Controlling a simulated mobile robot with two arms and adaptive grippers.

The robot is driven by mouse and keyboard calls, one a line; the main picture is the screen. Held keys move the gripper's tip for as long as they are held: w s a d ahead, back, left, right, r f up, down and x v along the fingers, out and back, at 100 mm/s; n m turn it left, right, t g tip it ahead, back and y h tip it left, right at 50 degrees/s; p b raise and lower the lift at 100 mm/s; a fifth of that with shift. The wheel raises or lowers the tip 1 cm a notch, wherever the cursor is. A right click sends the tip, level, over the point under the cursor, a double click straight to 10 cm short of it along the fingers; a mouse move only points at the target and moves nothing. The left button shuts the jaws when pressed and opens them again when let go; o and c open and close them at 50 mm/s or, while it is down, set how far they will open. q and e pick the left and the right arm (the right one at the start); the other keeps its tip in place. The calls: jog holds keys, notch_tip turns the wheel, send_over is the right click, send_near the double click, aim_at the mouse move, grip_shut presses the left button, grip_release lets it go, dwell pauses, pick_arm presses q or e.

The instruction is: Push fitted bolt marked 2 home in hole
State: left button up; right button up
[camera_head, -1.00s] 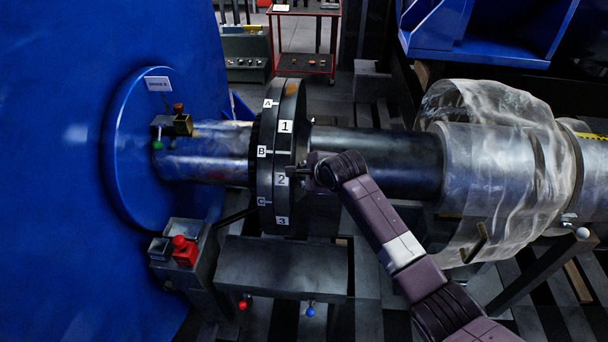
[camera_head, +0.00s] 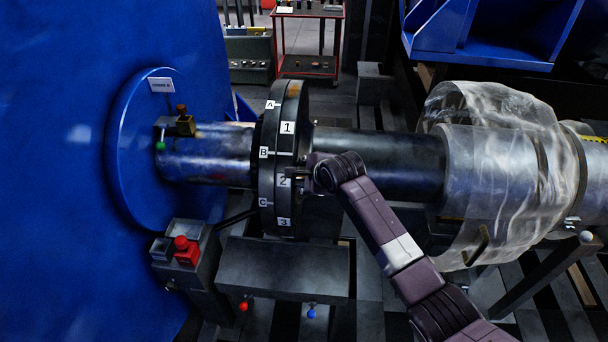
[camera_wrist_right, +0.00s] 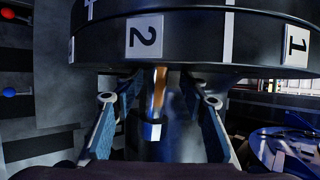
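The bolt (camera_wrist_right: 157,95) at the label 2 (camera_wrist_right: 144,36) sticks out of the coupling flange face in the right wrist view. It has a copper-coloured shank and a grey end piece. The dark flange (camera_head: 267,180) carries labels 1, 2, 3 and A, B, C; its label 2 also shows in the head view (camera_head: 283,182). My right gripper (camera_wrist_right: 160,102) is open, with one finger on each side of the bolt and a gap to both. In the head view the right gripper (camera_head: 299,174) is at the flange beside label 2, hiding the bolt. My left gripper is not in view.
A dark shaft (camera_head: 395,160) runs right from the flange to a translucent-wrapped cylinder (camera_head: 490,180). A blue machine wall (camera_head: 60,150) is on the left. A box with a red button (camera_head: 186,250) and a grey bench (camera_head: 283,268) stand below. A red cart (camera_head: 308,66) stands behind.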

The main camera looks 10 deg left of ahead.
jog(key=v, duration=1.2)
jog(key=shift+d, duration=0.1)
jog(key=shift+c, duration=0.4)
